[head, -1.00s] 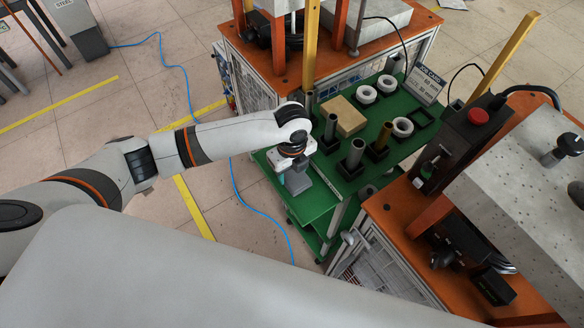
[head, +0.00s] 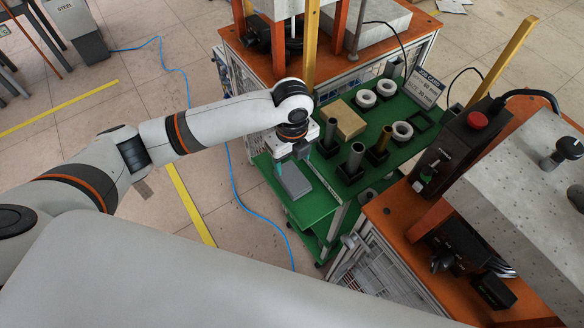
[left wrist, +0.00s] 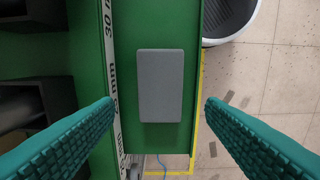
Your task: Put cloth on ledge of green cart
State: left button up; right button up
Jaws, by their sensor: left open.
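The grey cloth (head: 293,180) lies flat on the lower green ledge (head: 318,207) of the green cart (head: 400,150). In the left wrist view the cloth (left wrist: 160,85) is a grey rectangle resting on the green ledge (left wrist: 155,25), between the measuring strip and the ledge's outer edge. My left gripper (head: 290,160) is above the cloth. Its teal fingers (left wrist: 158,128) are spread wide to either side of the cloth's near end, holding nothing. My right gripper is not in these frames.
The cart's upper top holds a tan block (head: 345,118), several white rings (head: 402,131) and upright tubes (head: 355,155) in black holders. An orange-topped bench (head: 400,215) stands at right. A blue cable (head: 235,190) lies on open floor to the left.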

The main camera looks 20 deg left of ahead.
pick_arm(q)
notch_tip(320, 180, up, 5)
dwell(0.7)
